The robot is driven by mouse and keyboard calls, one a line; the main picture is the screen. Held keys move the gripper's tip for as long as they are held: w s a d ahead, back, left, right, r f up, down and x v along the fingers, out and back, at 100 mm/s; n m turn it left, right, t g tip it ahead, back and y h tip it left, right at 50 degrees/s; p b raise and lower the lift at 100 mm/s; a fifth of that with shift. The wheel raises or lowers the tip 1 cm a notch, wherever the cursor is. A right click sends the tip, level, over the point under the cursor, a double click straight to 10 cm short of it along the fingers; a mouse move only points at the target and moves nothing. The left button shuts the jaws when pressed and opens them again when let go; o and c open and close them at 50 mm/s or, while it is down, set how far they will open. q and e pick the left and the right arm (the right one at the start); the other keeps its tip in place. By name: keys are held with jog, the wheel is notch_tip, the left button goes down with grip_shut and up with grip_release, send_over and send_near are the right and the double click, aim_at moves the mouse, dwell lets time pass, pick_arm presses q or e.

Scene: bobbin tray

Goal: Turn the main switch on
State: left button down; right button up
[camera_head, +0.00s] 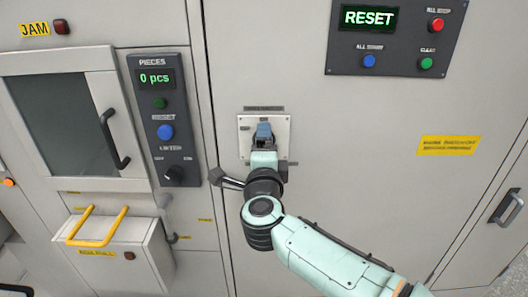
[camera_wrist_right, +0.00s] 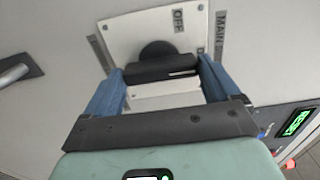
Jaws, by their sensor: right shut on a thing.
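The main switch has a pale plate (camera_head: 284,125) on the cabinet front, mostly behind my right gripper (camera_head: 263,132) in the head view. In the right wrist view the plate (camera_wrist_right: 125,30) carries the word OFF, and a MAIN label sits beside it. The switch's black handle (camera_wrist_right: 160,69) lies crosswise between the blue fingers of my right gripper, which is shut on it. A white mark shows on the handle's right part. The head view hides the handle behind my gripper. My left gripper is in neither view.
A grey door handle (camera_head: 225,180) sticks out just left of my right wrist. The panel with the PIECES display (camera_head: 155,77) is further left, above a box with a yellow handle (camera_head: 97,226). The RESET panel (camera_head: 398,45) is at upper right. The cabinet front right of the switch is flat.

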dwell(0.4)
jog(key=o, duration=0.8)
jog(key=s+b, duration=0.2)
jog(key=s, duration=1.1)
jog(key=shift+s, duration=0.2)
